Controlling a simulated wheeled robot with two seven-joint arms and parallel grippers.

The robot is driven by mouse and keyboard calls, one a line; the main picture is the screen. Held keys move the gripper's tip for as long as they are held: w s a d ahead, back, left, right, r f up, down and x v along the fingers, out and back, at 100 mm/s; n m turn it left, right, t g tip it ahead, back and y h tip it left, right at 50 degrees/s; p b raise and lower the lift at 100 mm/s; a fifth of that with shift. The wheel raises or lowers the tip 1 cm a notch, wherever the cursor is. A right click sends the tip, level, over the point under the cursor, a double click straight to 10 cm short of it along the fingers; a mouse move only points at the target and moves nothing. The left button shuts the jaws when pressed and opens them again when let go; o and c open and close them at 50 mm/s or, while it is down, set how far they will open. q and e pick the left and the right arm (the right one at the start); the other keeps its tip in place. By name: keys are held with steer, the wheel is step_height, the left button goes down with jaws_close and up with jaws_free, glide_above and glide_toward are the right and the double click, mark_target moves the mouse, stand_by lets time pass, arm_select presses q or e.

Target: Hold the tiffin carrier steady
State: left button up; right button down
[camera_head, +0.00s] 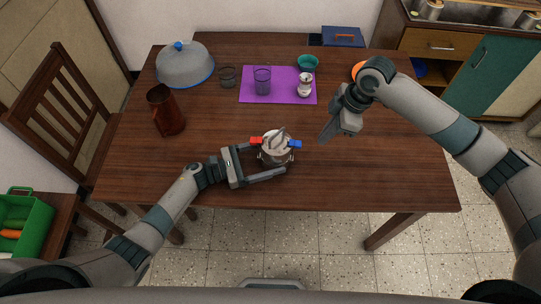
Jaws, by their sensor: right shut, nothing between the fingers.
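The steel tiffin carrier (275,154) stands upright near the front middle of the table, with a red clip (256,140) on its left and a blue clip (295,144) on its right. A handle shows on top. My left gripper (270,160) is shut on the tiffin carrier from the left, one finger on the far side and one on the near side. The far fingertip is partly hidden. My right gripper (326,134) is shut and empty, to the right of the carrier and apart from it.
A purple mat (248,91) with a blue-tinted glass (262,80) and a pale canister (305,85) lies at the back. A teal bowl (308,63), grey dome (184,65) and brown jug (165,110) stand around it. The table's front right is clear.

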arm_select(q)
steer(key=shift+o, duration=0.4)
steer(key=v, duration=1.2)
steer(key=shift+r, duration=0.2)
